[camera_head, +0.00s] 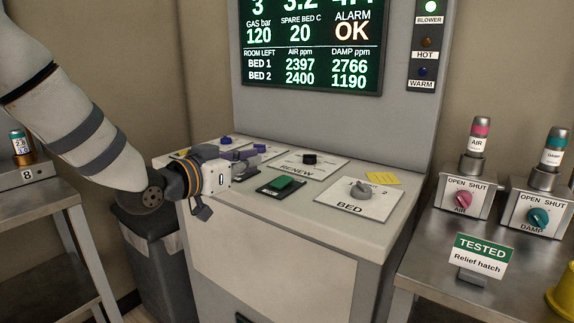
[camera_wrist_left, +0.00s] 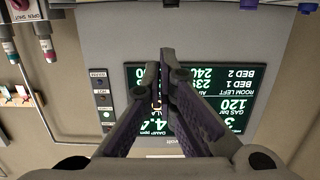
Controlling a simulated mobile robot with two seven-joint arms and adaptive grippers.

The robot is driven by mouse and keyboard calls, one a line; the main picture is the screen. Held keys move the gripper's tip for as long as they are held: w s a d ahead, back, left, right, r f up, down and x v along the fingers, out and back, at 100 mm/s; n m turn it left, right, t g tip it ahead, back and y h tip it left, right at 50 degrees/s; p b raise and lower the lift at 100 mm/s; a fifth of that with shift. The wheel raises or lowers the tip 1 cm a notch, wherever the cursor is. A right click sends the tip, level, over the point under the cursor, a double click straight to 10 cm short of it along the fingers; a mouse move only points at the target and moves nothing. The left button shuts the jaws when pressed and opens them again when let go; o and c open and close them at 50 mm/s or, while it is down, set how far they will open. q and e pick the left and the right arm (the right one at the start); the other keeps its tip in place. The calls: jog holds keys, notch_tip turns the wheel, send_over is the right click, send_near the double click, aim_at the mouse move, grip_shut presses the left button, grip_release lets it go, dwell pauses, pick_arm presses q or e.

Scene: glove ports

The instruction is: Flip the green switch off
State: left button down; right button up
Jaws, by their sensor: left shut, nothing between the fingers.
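The green switch (camera_head: 283,183) is a green rocker on a dark plate on the sloped console top, in the head view. I cannot tell from its tilt whether it is on or off. My left gripper (camera_head: 256,157) is shut and empty, just left of and behind the switch, apart from it as far as I can tell. In the left wrist view the shut fingers (camera_wrist_left: 164,62) point toward the display panel, which appears upside down; the green switch is not in that view. My right gripper is not in view.
A BED knob (camera_head: 360,190) stands right of the switch. A RENEW plate with a black knob (camera_head: 309,159) lies behind it. A display (camera_head: 312,45) rises at the back. Valve boxes (camera_head: 466,197) and a TESTED sign (camera_head: 481,256) stand on the right table.

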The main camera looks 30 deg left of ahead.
pick_arm(q)
send_over(280, 183)
jog(key=s, duration=0.1)
jog(key=shift+s+f, duration=0.15)
jog(key=shift+f, duration=0.5)
jog(key=f, duration=0.1)
jog(key=w+f, duration=0.1)
jog(key=f, duration=0.1)
jog(key=shift+w, duration=0.15)
jog(key=shift+f, duration=0.45)
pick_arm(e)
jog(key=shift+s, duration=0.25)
pick_arm(q)
jog(key=shift+w, duration=0.1)
